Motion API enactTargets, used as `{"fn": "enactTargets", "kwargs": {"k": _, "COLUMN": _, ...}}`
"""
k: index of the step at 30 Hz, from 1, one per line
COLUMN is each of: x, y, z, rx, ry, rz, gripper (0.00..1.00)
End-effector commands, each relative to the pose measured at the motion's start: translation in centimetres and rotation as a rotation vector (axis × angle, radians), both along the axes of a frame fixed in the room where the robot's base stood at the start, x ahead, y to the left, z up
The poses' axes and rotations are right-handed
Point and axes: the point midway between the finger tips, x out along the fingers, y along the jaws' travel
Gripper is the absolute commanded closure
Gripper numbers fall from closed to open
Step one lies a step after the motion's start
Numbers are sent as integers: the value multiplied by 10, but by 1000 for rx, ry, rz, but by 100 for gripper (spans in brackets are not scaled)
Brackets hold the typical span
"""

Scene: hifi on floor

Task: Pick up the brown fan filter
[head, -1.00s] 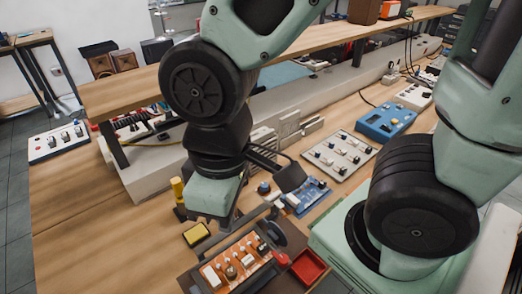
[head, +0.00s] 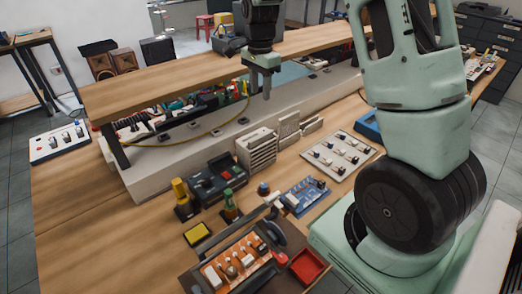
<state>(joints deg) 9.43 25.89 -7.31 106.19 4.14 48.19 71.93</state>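I cannot pick out a brown fan filter with certainty. Pale beige slatted blocks that look like filters stand on the bench: a larger one (head: 256,150) left of centre, a narrow one (head: 289,125) to its right, and a low one (head: 312,126) beyond. My gripper (head: 260,88) points down in front of the wooden shelf's edge, above and behind the slatted blocks and apart from them. Its two fingers show a gap with nothing visible between them, so it looks open and empty.
The raised wooden shelf (head: 180,83) spans the back. A dark device (head: 217,182), a blue circuit board (head: 305,197), a knobbed panel (head: 342,152), a yellow-topped sponge (head: 197,233) and a red tray (head: 307,266) crowd the bench (head: 90,215). Its left front is clear.

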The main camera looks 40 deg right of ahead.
Motion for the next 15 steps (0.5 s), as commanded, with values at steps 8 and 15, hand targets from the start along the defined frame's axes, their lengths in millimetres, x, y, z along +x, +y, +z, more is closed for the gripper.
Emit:
{"fn": "enactTargets", "kwargs": {"k": 8, "x": -2, "y": 1, "z": -56, "rx": 3, "ry": 7, "rz": 4, "gripper": 62}}
{"fn": "enactTargets", "kwargs": {"k": 15, "x": -1, "y": 2, "z": -97, "rx": 2, "ry": 3, "rz": 6, "gripper": 62}}
